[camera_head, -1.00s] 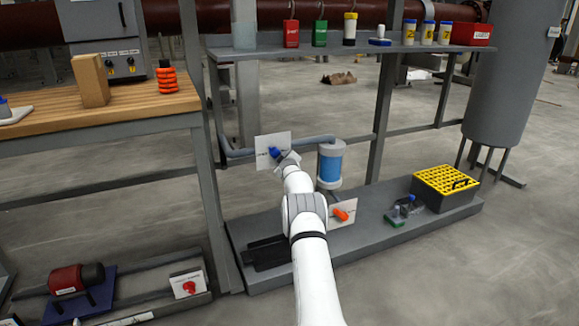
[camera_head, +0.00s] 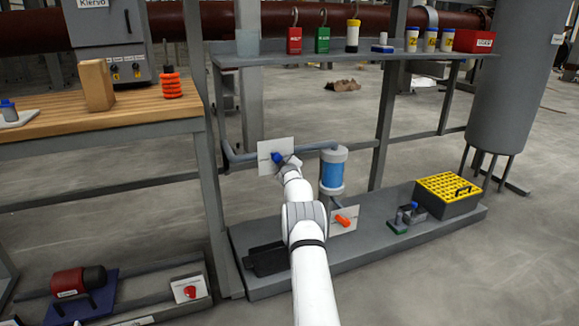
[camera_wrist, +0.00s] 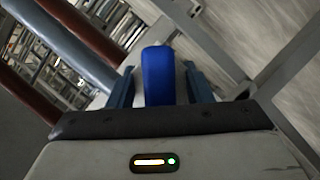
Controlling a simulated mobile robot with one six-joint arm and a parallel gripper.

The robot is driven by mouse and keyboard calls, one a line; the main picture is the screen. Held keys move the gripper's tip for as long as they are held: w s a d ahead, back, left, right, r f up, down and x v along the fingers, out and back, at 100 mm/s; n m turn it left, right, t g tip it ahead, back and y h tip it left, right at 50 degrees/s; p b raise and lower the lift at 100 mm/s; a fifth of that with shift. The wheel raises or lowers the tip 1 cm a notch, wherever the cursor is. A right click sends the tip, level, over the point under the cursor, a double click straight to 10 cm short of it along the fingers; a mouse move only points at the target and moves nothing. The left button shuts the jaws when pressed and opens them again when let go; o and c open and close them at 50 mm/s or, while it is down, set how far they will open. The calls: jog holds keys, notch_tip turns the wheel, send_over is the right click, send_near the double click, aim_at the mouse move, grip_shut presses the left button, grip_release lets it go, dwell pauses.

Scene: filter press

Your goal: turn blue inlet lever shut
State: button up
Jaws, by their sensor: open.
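The blue inlet lever (camera_head: 277,158) sits in front of a white plate (camera_head: 268,150) on the pipe left of the filter. My gripper (camera_head: 284,161) is at the lever; my arm hides part of this spot in the head view. In the wrist view the blue lever (camera_wrist: 158,75) stands between the two fingers of my gripper (camera_wrist: 157,86). A narrow gap shows on each side, so the fingers are open around it. The lever's far end and pivot are hard to make out.
The blue-banded filter (camera_head: 332,170) stands just right of my gripper. An orange lever (camera_head: 343,220) on a white plate is below it. A yellow-topped crate (camera_head: 449,190) stands on the right of the grey base (camera_head: 330,255). The shelf (camera_head: 350,56) is above.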

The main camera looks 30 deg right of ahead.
jog(key=shift+s, duration=0.15)
jog(key=p+v, duration=0.2)
jog(key=v, duration=0.5)
jog(key=shift+s+a+r, duration=0.15)
jog(key=shift+s, duration=0.1)
dwell(0.5)
